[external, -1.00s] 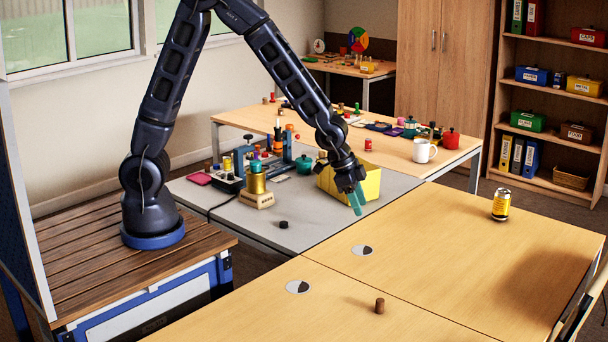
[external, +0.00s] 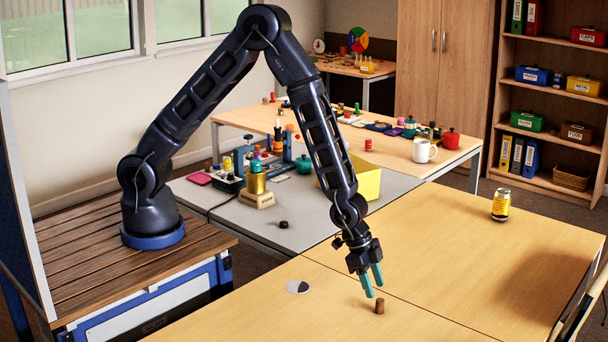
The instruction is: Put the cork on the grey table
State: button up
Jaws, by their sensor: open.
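The cork (external: 379,306) is a small brown cylinder standing upright on the light wooden table (external: 240,322) in the foreground. My gripper (external: 374,288) has teal fingers, is open, and points down just above the cork, very near it. Whether a fingertip touches the cork I cannot tell. The grey table (external: 305,231) lies behind and to the left, beside my base. My arm hides part of its right side.
On the grey table are a yellow bin (external: 364,181), a black disc (external: 283,224), a brass weight on a wooden block (external: 257,199) and several small items at the back. Its front middle is clear.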

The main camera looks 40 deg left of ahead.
aim_at(380, 300)
jog(key=shift+x, duration=3.05)
jog(key=shift+w+d, duration=0.1)
grip_shut()
